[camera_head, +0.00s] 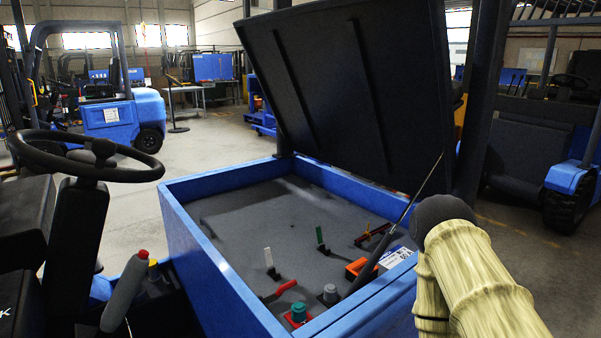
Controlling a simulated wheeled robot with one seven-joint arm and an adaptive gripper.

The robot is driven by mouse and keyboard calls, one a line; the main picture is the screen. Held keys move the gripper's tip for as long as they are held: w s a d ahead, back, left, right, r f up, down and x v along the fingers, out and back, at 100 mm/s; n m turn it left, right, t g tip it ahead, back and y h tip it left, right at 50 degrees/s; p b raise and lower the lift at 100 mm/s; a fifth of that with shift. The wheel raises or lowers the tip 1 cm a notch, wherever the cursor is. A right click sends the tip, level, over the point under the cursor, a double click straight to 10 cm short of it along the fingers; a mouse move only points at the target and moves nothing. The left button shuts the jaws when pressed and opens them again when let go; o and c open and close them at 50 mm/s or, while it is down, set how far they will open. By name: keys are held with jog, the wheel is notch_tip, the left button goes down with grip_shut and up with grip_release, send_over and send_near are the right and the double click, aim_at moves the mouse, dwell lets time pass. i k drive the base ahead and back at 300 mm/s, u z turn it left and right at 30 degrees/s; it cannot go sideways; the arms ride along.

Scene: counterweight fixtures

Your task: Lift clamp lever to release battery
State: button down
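Several levers stand on the grey floor of an open blue compartment (222,262). A red-handled lever (279,291) lies low at the near end, tilted up to the right. A white upright lever (269,258) and a green upright lever (320,235) stand behind it. A dark red lever (373,233) lies low near the right wall. I cannot tell which one is the clamp lever. An orange block (361,268) sits beside a white-labelled part (396,257), and I cannot tell whether either is the battery. My gripper is not in view; a pale ribbed arm part shows at the lower right.
A large dark lid (350,85) stands open above the compartment, with a thin strut (423,184) at its right. A teal knob (299,311) and a grey knob (330,292) sit at the near end. A steering wheel (130,172) is at left. Other forklifts stand behind.

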aim_at(272, 298)
jog(key=z, duration=0.35)
jog(key=k, duration=0.95)
jog(key=u, duration=0.95)
